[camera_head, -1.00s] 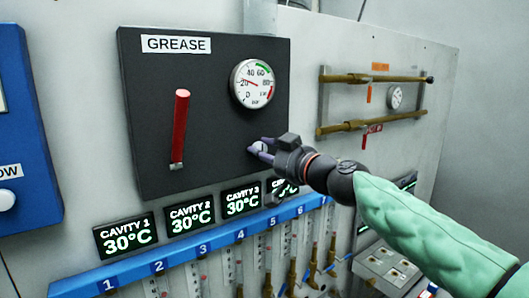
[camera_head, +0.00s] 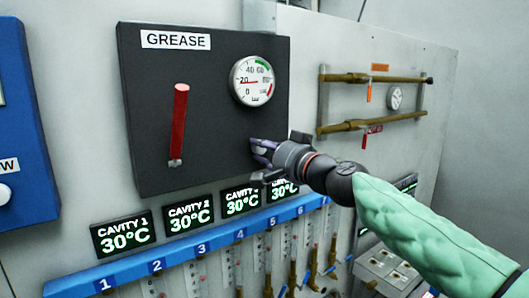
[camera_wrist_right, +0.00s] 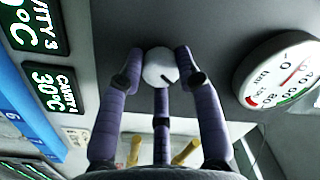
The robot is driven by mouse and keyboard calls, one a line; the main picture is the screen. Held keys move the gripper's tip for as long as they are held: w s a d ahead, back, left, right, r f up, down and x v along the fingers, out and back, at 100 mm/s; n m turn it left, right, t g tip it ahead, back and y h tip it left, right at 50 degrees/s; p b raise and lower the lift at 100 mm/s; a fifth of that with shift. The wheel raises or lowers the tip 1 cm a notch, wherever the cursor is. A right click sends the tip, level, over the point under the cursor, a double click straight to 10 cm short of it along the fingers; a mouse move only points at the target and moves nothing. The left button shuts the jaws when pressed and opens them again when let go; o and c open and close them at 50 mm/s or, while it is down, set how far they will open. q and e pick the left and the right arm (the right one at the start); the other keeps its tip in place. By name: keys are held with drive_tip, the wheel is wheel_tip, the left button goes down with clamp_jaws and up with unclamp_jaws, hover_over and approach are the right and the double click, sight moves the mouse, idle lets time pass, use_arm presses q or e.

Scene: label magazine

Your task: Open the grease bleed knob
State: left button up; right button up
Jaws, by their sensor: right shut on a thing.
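The grease bleed knob (camera_wrist_right: 158,66) is a round white knob with a short dark mark, low on the dark GREASE panel (camera_head: 220,130). In the head view it is hidden behind my fingers. My right gripper (camera_head: 254,147) reaches the panel from the right, below the gauge. In the wrist view its purple fingers are closed around the knob, one on each side and a third from below. The round white pressure gauge (camera_head: 252,81) above has its needle near the 20 mark. My left gripper is not in view.
A red lever (camera_head: 179,125) is on the panel's left half. Below are temperature displays (camera_head: 123,233) reading 30°C and a numbered blue rail (camera_head: 190,260) with flow tubes. Brass pipes (camera_head: 375,78) are on the wall to the right. A blue box (camera_head: 30,130) is at far left.

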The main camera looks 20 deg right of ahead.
drive_tip(key=m, duration=0.5)
drive_tip(key=shift+a+f+m, duration=0.2)
drive_tip(key=shift+f+m, duration=0.05)
drive_tip(key=shift+m, duration=0.15)
drive_tip(key=m+p, duration=0.1)
drive_tip(key=m, duration=0.4)
drive_tip(key=shift+h, duration=0.4)
drive_tip(key=shift+m, duration=0.4)
drive_tip(key=o, duration=1.1)
drive_tip(key=shift+r, duration=0.1)
drive_tip(key=shift+o, duration=0.2)
drive_tip(key=shift+s+d+r, duration=0.1)
drive_tip(key=v, duration=1.1)
drive_tip(key=shift+s+f, duration=0.35)
drive_tip(key=shift+s, duration=0.05)
